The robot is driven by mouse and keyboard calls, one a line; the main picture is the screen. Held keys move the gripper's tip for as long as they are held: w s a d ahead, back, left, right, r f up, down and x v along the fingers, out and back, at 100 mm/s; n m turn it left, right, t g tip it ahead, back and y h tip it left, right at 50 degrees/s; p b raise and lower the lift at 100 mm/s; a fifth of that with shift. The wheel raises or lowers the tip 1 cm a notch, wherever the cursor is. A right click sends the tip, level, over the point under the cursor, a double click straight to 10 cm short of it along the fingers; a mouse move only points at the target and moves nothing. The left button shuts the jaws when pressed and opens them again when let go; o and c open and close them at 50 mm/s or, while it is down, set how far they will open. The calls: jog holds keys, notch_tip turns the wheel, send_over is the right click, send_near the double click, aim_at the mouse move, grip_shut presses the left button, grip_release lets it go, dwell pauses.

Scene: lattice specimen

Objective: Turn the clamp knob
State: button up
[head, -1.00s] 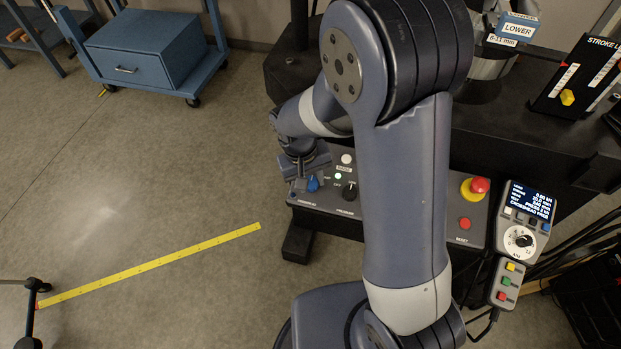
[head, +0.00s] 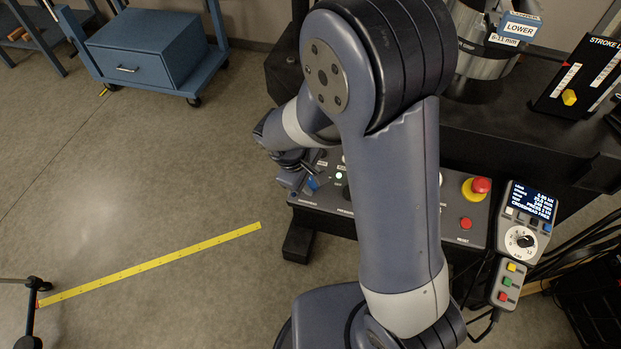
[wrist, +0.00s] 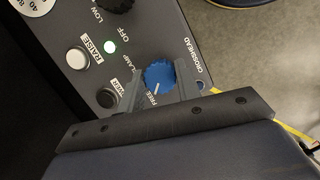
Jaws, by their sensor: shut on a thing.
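The clamp knob is a round blue knob (wrist: 158,75) with a white pointer line, on the grey control panel (wrist: 185,45). In the wrist view its line points roughly toward the word FREE; other lettering around it is partly hidden by a finger. My gripper (wrist: 159,86) is shut on the knob, one finger on each side. In the head view my gripper (head: 298,180) is at the panel's left end, tilted, with a bit of the blue knob (head: 313,183) showing beside it.
A red emergency stop (head: 480,185) is at the panel's right. The floor left of the panel is open.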

dwell(0.3)
jog(key=o, duration=1)
jog(key=v, duration=1.1)
jog(key=shift+p, duration=0.3)
jog(key=shift+f, duration=0.1)
